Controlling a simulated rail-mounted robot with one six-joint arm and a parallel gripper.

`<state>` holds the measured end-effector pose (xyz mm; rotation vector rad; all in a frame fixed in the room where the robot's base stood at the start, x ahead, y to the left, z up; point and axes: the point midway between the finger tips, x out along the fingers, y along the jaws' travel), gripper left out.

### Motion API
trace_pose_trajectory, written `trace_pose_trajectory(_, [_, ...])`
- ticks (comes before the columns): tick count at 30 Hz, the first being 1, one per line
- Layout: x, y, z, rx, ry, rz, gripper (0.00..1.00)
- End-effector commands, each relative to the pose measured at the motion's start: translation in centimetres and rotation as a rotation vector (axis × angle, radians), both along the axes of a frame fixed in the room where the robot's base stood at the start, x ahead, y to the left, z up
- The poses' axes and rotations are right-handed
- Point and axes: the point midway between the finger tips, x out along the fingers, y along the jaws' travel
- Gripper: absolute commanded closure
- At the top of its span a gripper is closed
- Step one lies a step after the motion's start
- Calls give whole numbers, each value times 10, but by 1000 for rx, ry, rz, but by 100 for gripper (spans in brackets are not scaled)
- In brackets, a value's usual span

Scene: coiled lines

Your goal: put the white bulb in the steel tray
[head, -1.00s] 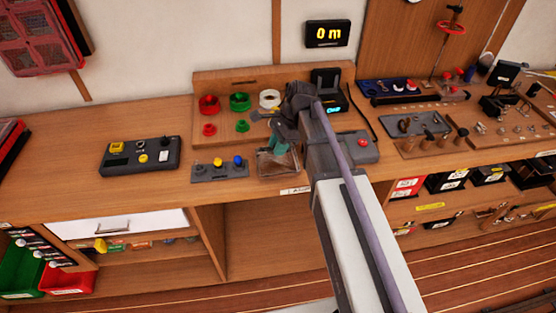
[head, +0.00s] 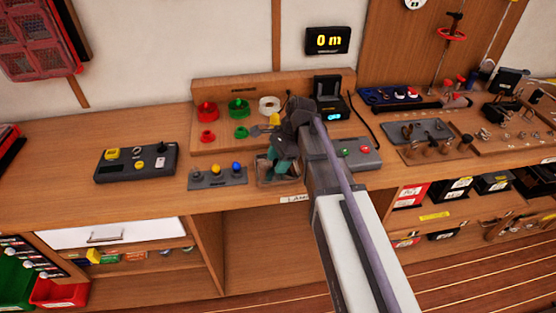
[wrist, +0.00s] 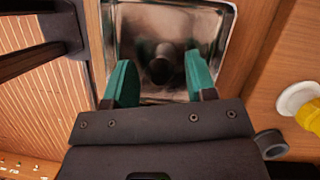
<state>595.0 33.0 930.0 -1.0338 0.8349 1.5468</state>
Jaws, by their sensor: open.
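The steel tray (head: 264,181) stands near the bench's front edge and fills much of the wrist view (wrist: 125,22). My gripper (head: 280,163) is over it, pointing down and partly covering it. In the wrist view its green fingers (wrist: 160,80) are spread apart with nothing gripped between them. A dark rounded shape (wrist: 162,66) shows in the tray between the fingers; I cannot tell whether it is an object or a reflection. I cannot make out the white bulb for certain. A grey strip (head: 226,181) left of the tray carries a yellow bulb (head: 215,169) and a blue bulb (head: 237,167).
A stepped board with red (head: 206,112), green (head: 239,109) and white (head: 269,105) rings stands behind the tray. A dark switch box (head: 136,163) sits to the left. A grey button panel (head: 356,153) is to the right, beside my arm. Bare bench lies farther left.

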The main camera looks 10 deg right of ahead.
Motion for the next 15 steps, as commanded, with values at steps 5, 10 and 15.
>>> trace_pose_trajectory(5, [0, -1, 10, 0, 0, 0, 49])
trace_pose_trajectory(10, [3, -12, 44, 0, -1, -1, 49])
trace_pose_trajectory(15, [7, -29, 89, 0, -1, -1, 49])
